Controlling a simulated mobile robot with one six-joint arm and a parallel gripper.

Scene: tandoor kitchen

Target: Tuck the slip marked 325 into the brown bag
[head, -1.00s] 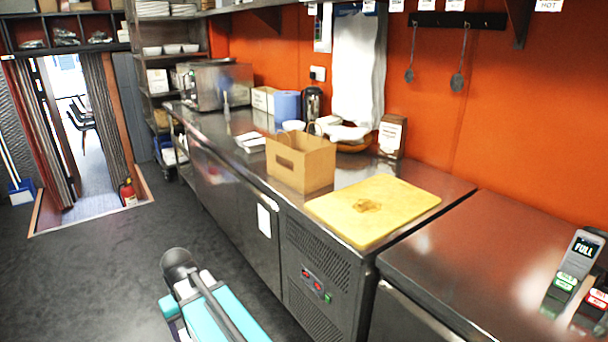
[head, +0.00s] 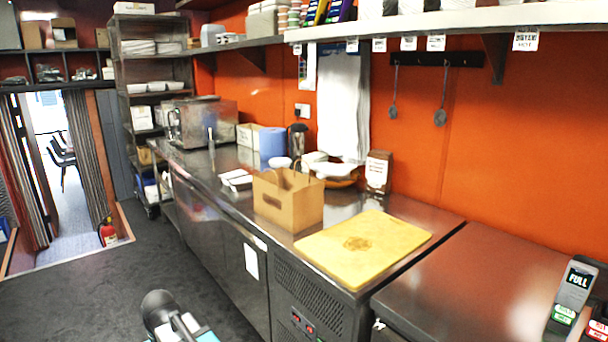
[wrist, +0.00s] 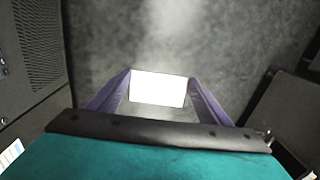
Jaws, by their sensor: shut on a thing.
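The brown bag (head: 288,200) stands upright on the steel counter, with its handles up and a cut-out in its front side. My gripper (wrist: 158,76) shows in the wrist view with its two purple fingers shut on a white slip (wrist: 158,90). The slip looks blank white in the glare, so I cannot read any number on it. The slip is over the dark floor, apart from the bag, which is not in the wrist view. In the head view only a part of my arm shows at the bottom, and the gripper itself is out of sight.
A yellow board (head: 364,246) lies on the counter (head: 345,204) to the right of the bag. A white stack (head: 236,180) lies behind it to the left. A lettered brown box (head: 378,172) stands near the wall. Dark floor (head: 85,295) is open at the left.

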